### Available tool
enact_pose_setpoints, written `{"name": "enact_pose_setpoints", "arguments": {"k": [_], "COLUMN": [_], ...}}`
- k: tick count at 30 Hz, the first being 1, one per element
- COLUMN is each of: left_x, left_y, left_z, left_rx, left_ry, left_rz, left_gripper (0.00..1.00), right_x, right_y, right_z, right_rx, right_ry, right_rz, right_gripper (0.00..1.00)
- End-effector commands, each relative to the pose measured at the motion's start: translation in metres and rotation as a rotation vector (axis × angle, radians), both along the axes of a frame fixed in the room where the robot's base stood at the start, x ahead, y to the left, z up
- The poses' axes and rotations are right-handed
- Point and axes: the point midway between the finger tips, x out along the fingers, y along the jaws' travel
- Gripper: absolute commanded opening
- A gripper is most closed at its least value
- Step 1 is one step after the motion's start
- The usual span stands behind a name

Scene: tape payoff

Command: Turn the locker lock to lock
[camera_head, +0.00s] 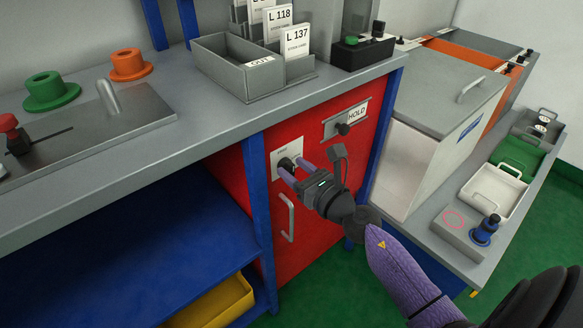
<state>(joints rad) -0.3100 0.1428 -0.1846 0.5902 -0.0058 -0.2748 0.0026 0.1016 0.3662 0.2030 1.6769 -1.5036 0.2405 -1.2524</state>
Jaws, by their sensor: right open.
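The red locker (318,215) stands under the grey bench, with a pale vertical handle (287,218) on its front. Its lock is a small dark knob (287,163) on a white plate (285,147) near the top left of the red front. My right gripper (294,168) is at the lock, its two purple fingers open and their tips at or close beside the knob. The fingers partly cover the knob, so I cannot tell its turn angle or whether they touch it. My left gripper is not in view.
A second dark knob (343,128) sits beside the HOLD label (357,114), up and right of the lock. A blue post (259,215) borders the locker at left. The grey bench top (200,130) overhangs above. A pale bin (440,125) stands at right.

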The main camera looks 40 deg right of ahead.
Motion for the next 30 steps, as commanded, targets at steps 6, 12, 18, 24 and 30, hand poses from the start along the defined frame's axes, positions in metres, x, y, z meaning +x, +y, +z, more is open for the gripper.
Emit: {"name": "enact_pose_setpoints", "arguments": {"k": [6,12,18,24,30], "left_x": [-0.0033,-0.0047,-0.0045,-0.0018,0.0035], "left_y": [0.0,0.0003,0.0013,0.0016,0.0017], "left_z": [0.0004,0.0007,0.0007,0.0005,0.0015], "left_rx": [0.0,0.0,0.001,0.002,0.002], "left_ry": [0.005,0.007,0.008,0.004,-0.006], "left_rz": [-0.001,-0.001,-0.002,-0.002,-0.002], "left_gripper": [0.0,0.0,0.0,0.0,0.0], "right_x": [0.0067,0.0064,0.0062,0.0061,0.0061], "right_y": [0.0006,0.0006,0.0006,0.0005,-0.0002], "right_z": [-0.0002,-0.0004,-0.0005,-0.0005,-0.0002], "right_rx": [0.0,0.001,0.002,0.009,0.071], "right_ry": [0.001,0.001,0.001,0.002,0.008], "right_rz": [0.0,0.0,0.0,0.0,0.0], "right_gripper": [0.54,0.4,0.0,0.0,0.0]}}
